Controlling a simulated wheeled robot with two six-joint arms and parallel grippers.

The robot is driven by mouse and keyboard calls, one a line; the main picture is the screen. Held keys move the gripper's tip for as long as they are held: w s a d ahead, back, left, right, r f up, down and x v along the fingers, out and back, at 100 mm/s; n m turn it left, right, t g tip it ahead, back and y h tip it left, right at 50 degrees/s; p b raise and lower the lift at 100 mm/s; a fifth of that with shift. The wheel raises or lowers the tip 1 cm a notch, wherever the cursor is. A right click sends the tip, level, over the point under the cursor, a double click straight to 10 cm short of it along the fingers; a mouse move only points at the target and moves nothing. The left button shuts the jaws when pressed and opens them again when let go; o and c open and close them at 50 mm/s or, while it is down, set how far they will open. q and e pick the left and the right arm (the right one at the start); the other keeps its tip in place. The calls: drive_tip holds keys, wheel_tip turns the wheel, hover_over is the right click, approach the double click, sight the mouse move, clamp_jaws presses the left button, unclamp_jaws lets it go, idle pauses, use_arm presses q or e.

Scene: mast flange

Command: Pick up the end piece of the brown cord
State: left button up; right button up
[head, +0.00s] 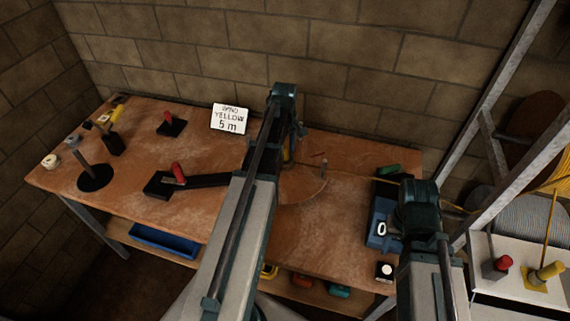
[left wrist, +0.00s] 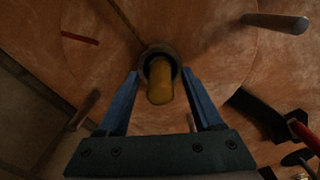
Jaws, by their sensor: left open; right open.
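The end piece (left wrist: 160,82) is a yellow, rounded cylinder with a dark round collar at its far end. In the left wrist view it sits between the open fingers of my left gripper (left wrist: 160,74), with a gap on each side. A thin brownish cord (left wrist: 125,25) runs from the collar to the upper left. In the head view my left arm mostly hides this spot; a little yellow (head: 287,152) shows beside the wrist. My right gripper (head: 418,205) is over the right end of the table; its fingers are hidden.
The wooden table (head: 130,145) carries a white card (head: 230,119) reading "YELLOW 5 m", a black block with a red handle (head: 178,174), and a blue device showing 0 (head: 378,222). A metal frame (head: 508,95) stands right.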

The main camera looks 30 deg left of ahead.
sight(285, 145)
use_arm(q)
drive_tip(key=shift+f, duration=0.1)
use_arm(e)
drive_tip(key=shift+f, duration=0.15)
use_arm(q)
clamp_jaws()
drive_tip(key=shift+p, duration=0.3)
use_arm(e)
drive_tip(key=shift+r, duration=0.2)
use_arm(q)
wheel_tip(285, 145, up, 2)
drive_tip(key=shift+r+p, duration=0.25)
drive_tip(key=shift+p, duration=0.8)
drive_tip(key=shift+s+r+p, duration=0.1)
drive_tip(key=shift+r+p, duration=0.75)
drive_tip(key=shift+p, duration=0.05)
drive_tip(key=s+d, duration=0.3)
drive_tip(key=s, duration=0.4)
drive_tip(key=s+d, duration=0.4)
drive_tip(key=s, duration=0.3)
drive_tip(key=shift+s+r, duration=0.15)
drive_tip(key=shift+r, duration=0.1)
use_arm(e)
wheel_tip(285, 145, up, 4)
drive_tip(key=shift+r, duration=0.2)
